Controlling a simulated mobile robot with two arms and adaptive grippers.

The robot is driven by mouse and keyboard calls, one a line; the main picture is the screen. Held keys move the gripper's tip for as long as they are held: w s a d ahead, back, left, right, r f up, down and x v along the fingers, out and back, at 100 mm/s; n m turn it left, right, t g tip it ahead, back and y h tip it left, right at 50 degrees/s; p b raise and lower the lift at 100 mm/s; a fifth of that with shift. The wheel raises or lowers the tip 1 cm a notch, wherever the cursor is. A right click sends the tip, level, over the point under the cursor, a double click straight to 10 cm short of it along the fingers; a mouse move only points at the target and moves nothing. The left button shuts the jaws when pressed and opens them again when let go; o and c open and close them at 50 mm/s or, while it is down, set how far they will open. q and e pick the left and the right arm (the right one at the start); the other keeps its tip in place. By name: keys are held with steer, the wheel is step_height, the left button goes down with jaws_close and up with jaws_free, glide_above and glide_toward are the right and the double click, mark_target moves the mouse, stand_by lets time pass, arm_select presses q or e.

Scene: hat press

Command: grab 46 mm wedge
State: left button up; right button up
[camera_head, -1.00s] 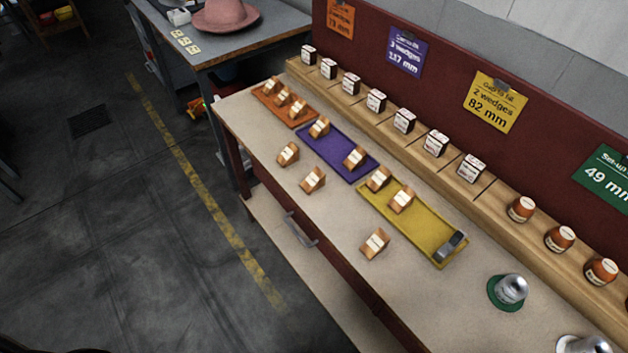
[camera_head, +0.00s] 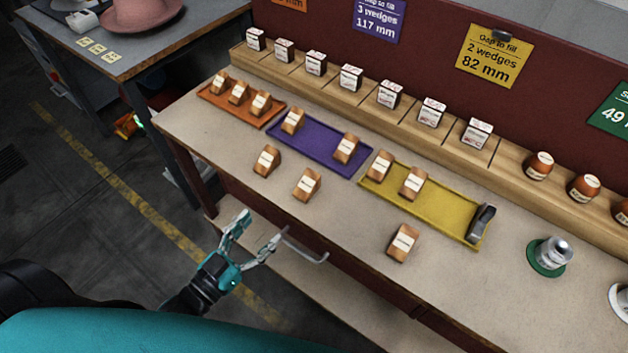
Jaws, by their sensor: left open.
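Several small wooden wedges with pale labels are on the bench. Three loose ones lie on the bare top: a left wedge (camera_head: 267,160), a middle wedge (camera_head: 307,185) and a right wedge (camera_head: 403,242). Others sit on the orange tray (camera_head: 215,99), the purple tray (camera_head: 318,151) and the yellow tray (camera_head: 445,212). The labels are too small to read, so I cannot tell which wedge is 46 mm. My left gripper (camera_head: 257,236) is open and empty, in front of the bench's front edge, apart from all wedges. My right gripper is not in view.
A drawer handle (camera_head: 306,246) sticks out from the bench front beside my left gripper. A wooden shelf with several white boxes and brown jars runs along the back. A dark metal tool (camera_head: 481,224) lies at the yellow tray's right end. A silver weight (camera_head: 552,252) stands on a green disc.

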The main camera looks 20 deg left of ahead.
arm_select(q)
glide_toward(312, 175)
steer(key=p+x, duration=0.1)
steer(key=x, duration=0.1)
steer(key=shift+w+p, duration=0.35)
steer(key=shift+w, duration=0.05)
steer(key=shift+x, duration=0.9)
steer(key=p+x, duration=0.1)
steer(key=x, duration=0.2)
steer(key=shift+w+d+r, duration=0.1)
steer(key=shift+w+d, duration=0.1)
steer(key=shift+w, duration=0.1)
steer(key=shift+w+d, duration=0.15)
steer(key=shift+w, duration=0.25)
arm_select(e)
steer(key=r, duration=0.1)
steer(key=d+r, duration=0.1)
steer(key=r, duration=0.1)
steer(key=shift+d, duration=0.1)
arm_select(q)
steer(key=c, duration=1.3)
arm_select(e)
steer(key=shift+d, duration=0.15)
arm_select(q)
steer(key=shift+o, duration=0.2)
